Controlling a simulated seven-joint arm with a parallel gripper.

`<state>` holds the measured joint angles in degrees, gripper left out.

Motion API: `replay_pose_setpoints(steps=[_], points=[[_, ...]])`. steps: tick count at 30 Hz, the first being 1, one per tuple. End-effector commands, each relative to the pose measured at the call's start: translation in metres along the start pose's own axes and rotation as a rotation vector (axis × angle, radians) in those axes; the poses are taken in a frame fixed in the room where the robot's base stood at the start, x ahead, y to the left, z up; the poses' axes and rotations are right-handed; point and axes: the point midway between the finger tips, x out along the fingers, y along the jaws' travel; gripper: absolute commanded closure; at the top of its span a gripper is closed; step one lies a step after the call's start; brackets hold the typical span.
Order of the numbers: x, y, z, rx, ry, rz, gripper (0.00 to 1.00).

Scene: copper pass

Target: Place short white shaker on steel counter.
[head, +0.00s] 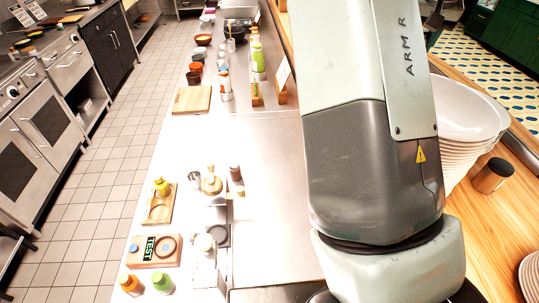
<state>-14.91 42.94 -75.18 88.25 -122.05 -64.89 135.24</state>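The steel counter (268,170) runs away from me through the middle of the head view, with a wide bare stretch left of my arm. A small, short pale container (204,242) stands near the counter's lower left part, but I cannot tell if it is the short white shaker. My arm's large links cover the right middle of the view. My gripper is out of view, so what it holds cannot be seen.
A wooden board marked TEST (153,250) and another small board (158,205) lie at the left edge.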

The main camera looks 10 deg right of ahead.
Motion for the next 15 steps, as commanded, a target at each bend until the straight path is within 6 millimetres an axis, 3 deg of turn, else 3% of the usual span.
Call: replay_pose_setpoints(steps=[1,6,15], points=[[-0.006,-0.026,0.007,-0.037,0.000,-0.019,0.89],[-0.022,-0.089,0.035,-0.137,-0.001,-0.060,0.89],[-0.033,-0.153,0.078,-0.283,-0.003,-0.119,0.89]])
